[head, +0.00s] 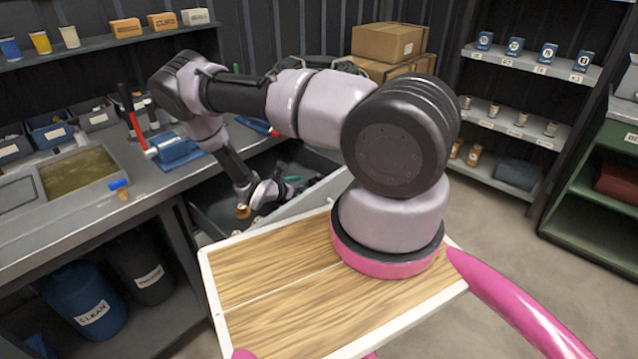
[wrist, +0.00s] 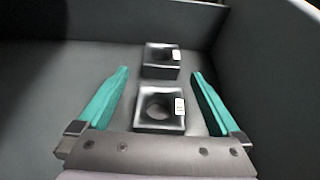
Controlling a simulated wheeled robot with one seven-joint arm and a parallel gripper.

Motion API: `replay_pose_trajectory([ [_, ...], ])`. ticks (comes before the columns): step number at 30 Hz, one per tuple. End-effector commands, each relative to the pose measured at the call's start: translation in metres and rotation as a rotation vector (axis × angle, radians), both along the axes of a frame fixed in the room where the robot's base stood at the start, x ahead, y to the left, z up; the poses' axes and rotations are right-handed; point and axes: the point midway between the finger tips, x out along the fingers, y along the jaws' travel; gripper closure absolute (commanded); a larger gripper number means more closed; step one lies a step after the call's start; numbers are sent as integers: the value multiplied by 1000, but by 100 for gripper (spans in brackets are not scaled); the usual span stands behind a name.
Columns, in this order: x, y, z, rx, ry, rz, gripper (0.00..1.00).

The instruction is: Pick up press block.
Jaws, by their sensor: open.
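Two dark, square blocks with round hollows and small white labels lie on the grey drawer floor in the wrist view. The nearer block (wrist: 159,124) shows between my fingers, and the farther block (wrist: 161,71) shows just beyond the fingertips. I cannot read the labels, so I cannot tell which is the press block. My gripper (wrist: 160,74) is open, with one teal finger on each side of the nearer block and nothing gripped. How high the fingers are above the block is unclear. In the head view my arm reaches down into the open drawer (head: 318,196); the blocks cannot be made out there.
Grey drawer walls (wrist: 268,75) stand at the left, back and right. The workbench (head: 60,215) is left of my arm, with a blue vise-like tool (head: 177,152) and bins (head: 50,130). My wooden top lies in front of the drawer. Shelves (head: 530,70) stand at the right.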

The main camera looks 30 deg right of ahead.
Motion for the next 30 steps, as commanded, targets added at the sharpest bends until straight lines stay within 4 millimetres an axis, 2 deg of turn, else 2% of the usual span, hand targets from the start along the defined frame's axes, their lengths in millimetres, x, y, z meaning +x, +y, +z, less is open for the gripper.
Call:
replay_pose_trajectory([
  [3, 4, -19, -8, -1, 2, -3, 0],
  [6, 9, -30, -12, 0, 1, -2, 0],
  [13, 10, -33, -14, 0, 0, -1, 0],
  [14, 10, -33, -14, 0, 0, -1, 4],
  [15, 10, -33, -14, 0, 0, -1, 19],
  [20, 10, -33, -14, 0, 0, -1, 80],
  [21, 10, -33, -14, 0, 0, -1, 96],
  [22, 10, -33, -14, 0, 0, -1, 100],
  [30, 11, -33, -10, -1, -1, -1, 100],
])
